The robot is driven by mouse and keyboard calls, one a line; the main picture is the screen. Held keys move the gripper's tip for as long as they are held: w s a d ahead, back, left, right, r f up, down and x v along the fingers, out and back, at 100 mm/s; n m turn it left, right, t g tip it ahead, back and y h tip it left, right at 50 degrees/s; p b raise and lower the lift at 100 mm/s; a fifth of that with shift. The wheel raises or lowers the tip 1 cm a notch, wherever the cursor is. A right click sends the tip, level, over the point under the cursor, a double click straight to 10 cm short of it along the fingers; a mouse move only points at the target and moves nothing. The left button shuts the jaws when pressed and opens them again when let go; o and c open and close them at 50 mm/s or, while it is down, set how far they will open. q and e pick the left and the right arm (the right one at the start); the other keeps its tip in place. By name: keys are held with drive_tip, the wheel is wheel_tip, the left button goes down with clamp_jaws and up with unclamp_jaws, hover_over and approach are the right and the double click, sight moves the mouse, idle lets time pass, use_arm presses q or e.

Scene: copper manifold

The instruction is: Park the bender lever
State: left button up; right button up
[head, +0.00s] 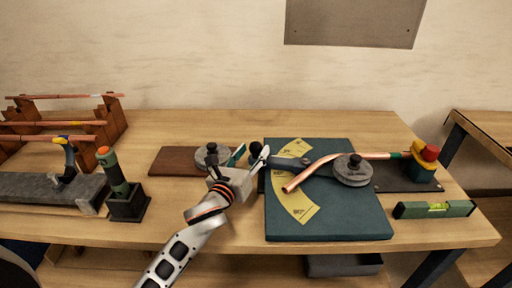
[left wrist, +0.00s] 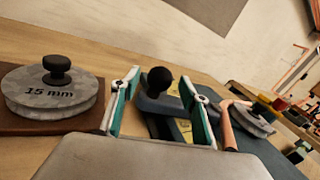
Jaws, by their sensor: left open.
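The bender lever (head: 289,162) is a dark bar with a black ball knob (head: 256,149) at its left end. It reaches right toward the grey bending disc (head: 352,172) on the teal bender board (head: 350,224). My left gripper (head: 251,157) is open at the knob end. In the left wrist view the knob (left wrist: 158,80) shows between the two open fingers (left wrist: 163,104), with space on both sides. I cannot tell how deep the knob sits between them. A bent copper pipe (head: 320,168) crosses over the lever. My right gripper is not in view.
A spare disc marked 15 mm (left wrist: 50,95) sits on a brown board (head: 170,161) left of the gripper. A yellow angle scale (head: 296,208) lies on the bender board. A red-topped clamp (head: 428,154), a green level (head: 434,209) and a torch in a stand (head: 128,204) are nearby.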

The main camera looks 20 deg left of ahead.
use_arm(q)
drive_tip(key=shift+w+d, duration=0.15)
drive_tip(key=shift+w, duration=1.2)
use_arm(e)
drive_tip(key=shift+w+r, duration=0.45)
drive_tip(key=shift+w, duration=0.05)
